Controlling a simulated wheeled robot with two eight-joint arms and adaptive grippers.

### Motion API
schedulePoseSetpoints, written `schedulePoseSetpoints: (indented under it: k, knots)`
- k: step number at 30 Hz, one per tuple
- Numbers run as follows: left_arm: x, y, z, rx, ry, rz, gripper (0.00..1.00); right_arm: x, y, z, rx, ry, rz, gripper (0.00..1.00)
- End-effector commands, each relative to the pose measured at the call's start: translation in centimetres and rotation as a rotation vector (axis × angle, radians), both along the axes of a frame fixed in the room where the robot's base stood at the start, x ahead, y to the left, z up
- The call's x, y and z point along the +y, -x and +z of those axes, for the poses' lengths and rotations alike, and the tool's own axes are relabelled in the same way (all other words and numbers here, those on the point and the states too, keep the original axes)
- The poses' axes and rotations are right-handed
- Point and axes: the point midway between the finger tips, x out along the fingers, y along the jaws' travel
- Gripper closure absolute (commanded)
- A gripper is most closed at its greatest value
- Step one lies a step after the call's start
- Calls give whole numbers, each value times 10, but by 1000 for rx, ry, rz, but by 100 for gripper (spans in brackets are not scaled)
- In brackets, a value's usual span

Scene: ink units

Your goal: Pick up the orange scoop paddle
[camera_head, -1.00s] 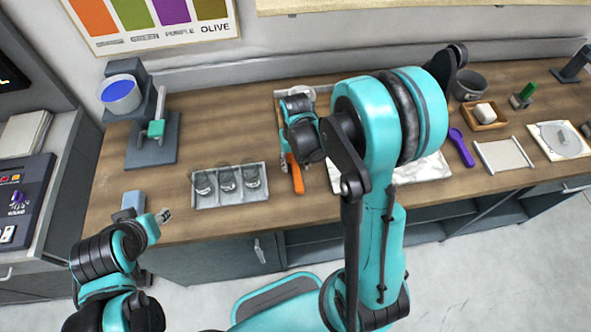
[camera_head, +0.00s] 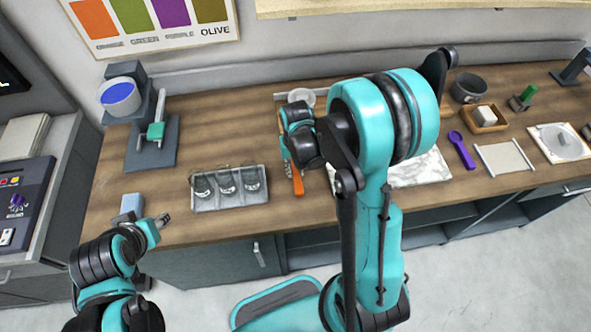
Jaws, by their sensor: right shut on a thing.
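The orange scoop paddle (camera_head: 297,182) shows as a narrow orange strip on the table, between the glass tray and the white marble slab. Its far part is hidden by my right gripper and wrist. My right gripper (camera_head: 287,158) is at the paddle's far part and is shut on it; the fingers are small and partly hidden by my arm. I cannot tell whether the paddle touches the table. My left gripper (camera_head: 163,219) is off to the left near the table's front edge, apart from the paddle. Its fingers are too small to tell open from shut.
A grey tray (camera_head: 207,207) with several glass vessels stands left of the paddle. The marble slab (camera_head: 425,168) lies to the right, partly behind my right arm. A purple scoop (camera_head: 462,150) lies further right. A stand with a blue-filled cup (camera_head: 120,97) is at the back left.

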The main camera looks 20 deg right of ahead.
Motion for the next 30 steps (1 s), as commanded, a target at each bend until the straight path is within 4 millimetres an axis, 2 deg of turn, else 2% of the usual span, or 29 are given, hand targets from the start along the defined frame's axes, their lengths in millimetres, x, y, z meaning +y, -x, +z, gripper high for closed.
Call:
schedulePoseSetpoints:
  k: [5,10,21,24,30]
  knots:
    - [0,0,5,0,0,0,59,0,0,14,0,0,0,100]
    - [0,0,16,0,0,0,59,0,1,46,0,0,0,100]
    - [0,0,28,0,0,0,59,-78,-34,91,0,0,-4,100]
    - [0,0,30,0,0,0,59,-92,-40,100,0,0,-2,100]
    - [0,0,32,0,0,0,59,-106,-46,108,0,0,0,100]
